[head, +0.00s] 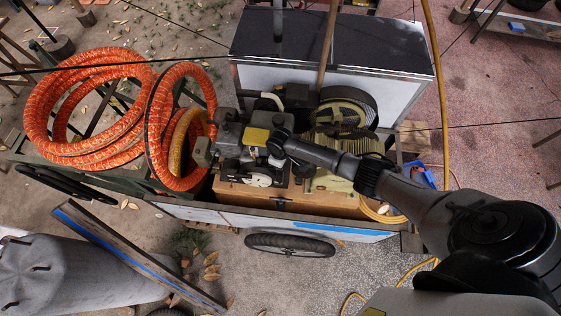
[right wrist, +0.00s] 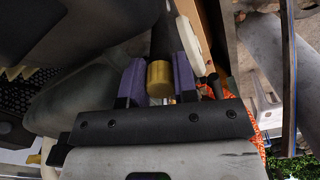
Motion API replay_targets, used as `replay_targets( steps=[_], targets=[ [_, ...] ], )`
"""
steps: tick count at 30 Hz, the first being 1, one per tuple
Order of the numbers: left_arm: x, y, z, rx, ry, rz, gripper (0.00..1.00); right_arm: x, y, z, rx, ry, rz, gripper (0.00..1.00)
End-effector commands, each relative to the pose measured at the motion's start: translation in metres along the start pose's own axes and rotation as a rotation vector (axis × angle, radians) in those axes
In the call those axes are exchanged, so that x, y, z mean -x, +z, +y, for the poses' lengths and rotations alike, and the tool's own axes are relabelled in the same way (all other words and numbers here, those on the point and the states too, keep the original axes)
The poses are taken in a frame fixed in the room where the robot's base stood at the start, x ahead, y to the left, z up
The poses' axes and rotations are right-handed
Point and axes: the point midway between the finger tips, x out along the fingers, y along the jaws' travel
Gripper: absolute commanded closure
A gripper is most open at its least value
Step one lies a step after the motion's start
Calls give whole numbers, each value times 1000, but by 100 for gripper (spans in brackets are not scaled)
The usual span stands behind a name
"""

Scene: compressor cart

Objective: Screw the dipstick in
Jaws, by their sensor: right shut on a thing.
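The dipstick (right wrist: 160,80) shows in the right wrist view as a short brass-coloured cylinder with a dark upper part. My right gripper (right wrist: 159,84) is shut on it, with one purple finger pad on each side. In the head view my right gripper (head: 276,146) reaches in from the right, low over the engine (head: 243,150) on the compressor cart. It hides the dipstick there. The filler hole is hidden too, so I cannot tell whether the dipstick sits in it. My left gripper is in neither view.
Orange hose coils (head: 90,95) lie on the cart's left side. A yellowish finned compressor (head: 345,110) stands right of the engine. A dark-topped box (head: 340,45) stands behind. In the right wrist view a white curved part (right wrist: 190,28) is close beside the right finger.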

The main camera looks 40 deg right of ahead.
Motion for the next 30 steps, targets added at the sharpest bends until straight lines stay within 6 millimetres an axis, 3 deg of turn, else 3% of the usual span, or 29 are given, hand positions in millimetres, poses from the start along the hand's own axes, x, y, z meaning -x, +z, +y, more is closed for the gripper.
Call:
replay_targets(
  steps=[2,3,12,17,22,30],
  targets=[
    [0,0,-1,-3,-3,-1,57,0,0,0,1,0,0,100],
    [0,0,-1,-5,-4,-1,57,0,0,0,2,0,0,72],
    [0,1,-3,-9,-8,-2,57,0,0,0,3,0,0,43],
    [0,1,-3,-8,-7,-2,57,0,0,0,3,0,0,43],
    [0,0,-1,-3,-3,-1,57,0,0,0,3,1,0,27],
    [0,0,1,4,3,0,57,0,0,2,2,2,0,26]
  ],
)
